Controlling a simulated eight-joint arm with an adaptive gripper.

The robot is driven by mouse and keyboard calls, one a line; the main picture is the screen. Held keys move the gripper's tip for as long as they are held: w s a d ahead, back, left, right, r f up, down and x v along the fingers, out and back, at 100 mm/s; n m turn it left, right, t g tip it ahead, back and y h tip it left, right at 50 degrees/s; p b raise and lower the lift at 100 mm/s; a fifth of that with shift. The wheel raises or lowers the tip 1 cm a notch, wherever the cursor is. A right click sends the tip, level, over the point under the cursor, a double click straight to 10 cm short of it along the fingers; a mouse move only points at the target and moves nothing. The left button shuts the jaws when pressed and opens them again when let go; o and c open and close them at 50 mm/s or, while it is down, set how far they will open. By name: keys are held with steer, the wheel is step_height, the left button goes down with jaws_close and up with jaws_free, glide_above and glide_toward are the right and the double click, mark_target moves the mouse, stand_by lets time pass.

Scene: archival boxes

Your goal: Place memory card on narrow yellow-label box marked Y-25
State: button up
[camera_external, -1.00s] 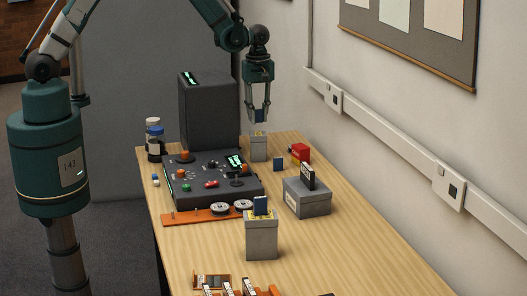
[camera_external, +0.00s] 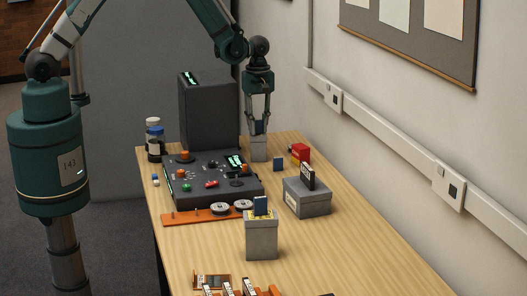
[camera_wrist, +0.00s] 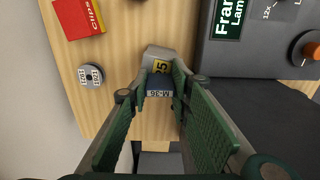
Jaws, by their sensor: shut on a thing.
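My gripper (camera_external: 259,122) is shut on a blue memory card (camera_external: 259,128), just above the far narrow grey box (camera_external: 259,150). In the wrist view, my gripper (camera_wrist: 178,88) has the card between its fingertips, and its pale edge label reads M-36 (camera_wrist: 159,93). Directly beyond it is the grey box (camera_wrist: 162,52) with a yellow label that shows "25"; the rest of the label is hidden. The card's lower end is at the box top; I cannot tell if they touch.
A second grey box (camera_external: 262,241) with a yellow label stands nearer, with a blue card on it. A wider grey box (camera_external: 306,199) holds a black item. A dark control console (camera_external: 212,183) is to the left.

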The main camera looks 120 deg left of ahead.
steer(key=o, duration=0.8)
steer(key=shift+r+b, duration=0.55)
steer(key=shift+r, duration=5.55)
steer(key=shift+d, duration=0.1)
